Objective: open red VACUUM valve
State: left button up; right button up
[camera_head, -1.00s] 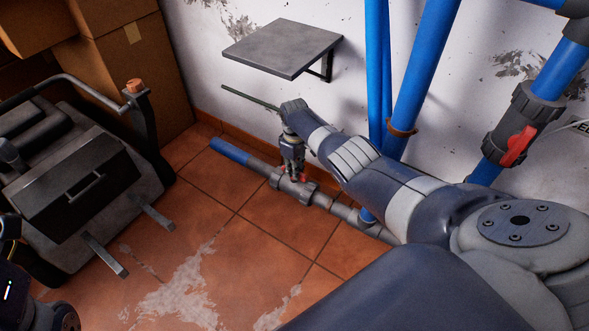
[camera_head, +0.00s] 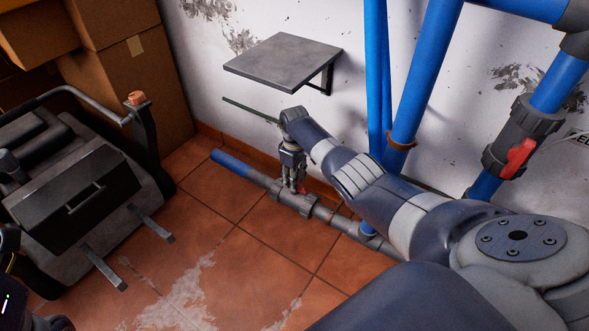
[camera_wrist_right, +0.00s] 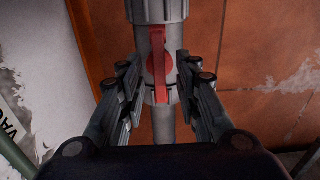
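The red valve handle (camera_wrist_right: 159,55) sits on a grey valve body (camera_wrist_right: 155,12) in the right wrist view. In the head view the valve (camera_head: 300,200) is on a low pipe along the wall, and a little of its red (camera_head: 303,188) shows beside the fingers. My right gripper (camera_head: 293,186) points down over it. In the wrist view the open fingers (camera_wrist_right: 157,88) stand on either side of the handle, with gaps on both sides. Part of a sign (camera_wrist_right: 10,125) reading "VAC" shows at the left.
A grey wall shelf (camera_head: 284,60) is above and behind the right wrist. Blue vertical pipes (camera_head: 425,85) stand right of the valve. Another red-handled valve (camera_head: 518,157) is higher at right. A machine on wheels (camera_head: 80,195) and boxes (camera_head: 130,70) fill the left. Tiled floor (camera_head: 250,265) is clear in front.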

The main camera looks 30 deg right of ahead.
jog(key=shift+r, duration=2.8)
